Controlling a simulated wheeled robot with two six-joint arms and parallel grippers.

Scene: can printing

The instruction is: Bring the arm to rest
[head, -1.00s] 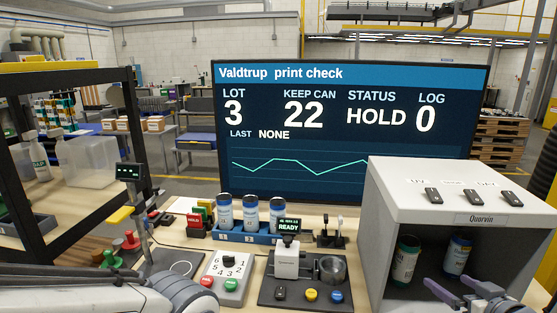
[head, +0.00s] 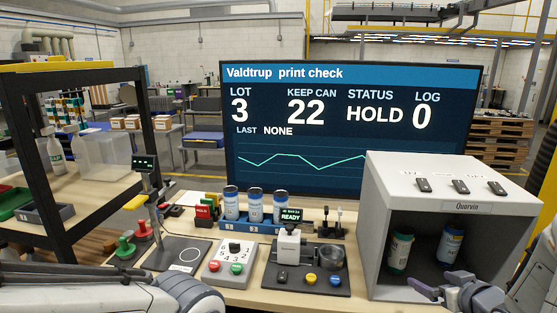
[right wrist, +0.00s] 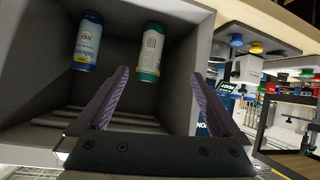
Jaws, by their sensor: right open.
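My right gripper (head: 450,290) is at the lower right of the head view, in front of the open grey cabinet marked Quorvin (head: 376,225). In the right wrist view its two purple fingers (right wrist: 160,98) are spread apart with nothing between them. A green-and-white can (head: 400,250) and a blue-and-white can (head: 450,243) stand inside the cabinet, apart from the fingers. They also show in the right wrist view, the green can (right wrist: 149,52) and the blue can (right wrist: 87,42). My left arm shows at the lower left, but its gripper is out of view.
A blue rack (head: 268,228) holds three cans behind a printing station (head: 289,245) reading READY. Switches (head: 460,187) sit on the cabinet top. A dark shelf (head: 75,77) stands at left. The screen (head: 350,160) reads HOLD, log 0.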

